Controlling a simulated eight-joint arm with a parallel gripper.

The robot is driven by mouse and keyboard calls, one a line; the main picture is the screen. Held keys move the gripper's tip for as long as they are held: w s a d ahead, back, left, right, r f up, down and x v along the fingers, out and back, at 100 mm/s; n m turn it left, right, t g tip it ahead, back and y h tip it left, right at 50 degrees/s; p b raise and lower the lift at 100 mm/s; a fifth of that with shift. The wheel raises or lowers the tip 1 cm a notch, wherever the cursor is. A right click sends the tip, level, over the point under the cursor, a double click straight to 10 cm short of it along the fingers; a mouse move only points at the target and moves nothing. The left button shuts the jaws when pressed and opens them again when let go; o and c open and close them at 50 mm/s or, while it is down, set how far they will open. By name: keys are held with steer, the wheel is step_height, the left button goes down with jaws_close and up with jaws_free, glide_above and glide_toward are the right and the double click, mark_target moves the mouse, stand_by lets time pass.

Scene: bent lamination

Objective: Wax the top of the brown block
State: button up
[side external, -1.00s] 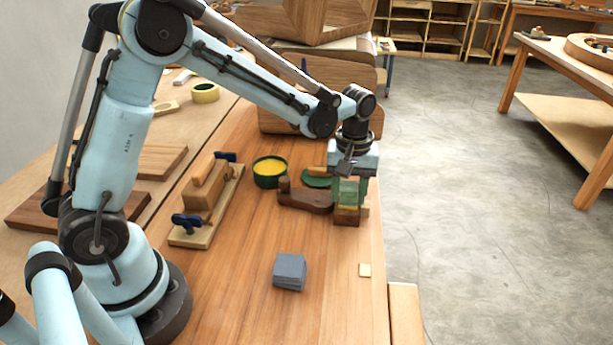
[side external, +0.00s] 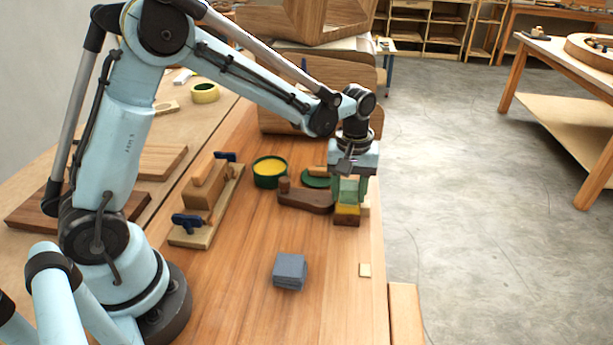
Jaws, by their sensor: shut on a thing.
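My gripper (side external: 348,191) is at the right side of the bench, pointing down, with pale green, see-through fingers. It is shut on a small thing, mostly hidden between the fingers. A yellow patch (side external: 347,209) shows just below the fingertips; I cannot tell whether it is the held thing or a layer on the block. The brown block (side external: 346,220) is directly under it, and no gap shows between them. Most of the block's top is hidden. An open green tin (side external: 270,174) of yellow wax stands to the left, with a green lid (side external: 316,181) beside it.
A dark brown curved wooden piece (side external: 305,200) lies just left of the block. A wooden fixture with blue clamps (side external: 206,203) stands further left. The bench edge is close on the right.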

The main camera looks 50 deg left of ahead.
steer(key=shift+w+a, duration=2.45)
steer(key=shift+w, duration=0.05)
steer(key=shift+d, duration=0.15)
steer(key=shift+s+d, duration=4)
steer(key=shift+s, duration=0.1)
steer(key=shift+w+a, duration=4.2)
step_height(320, 180, up, 8)
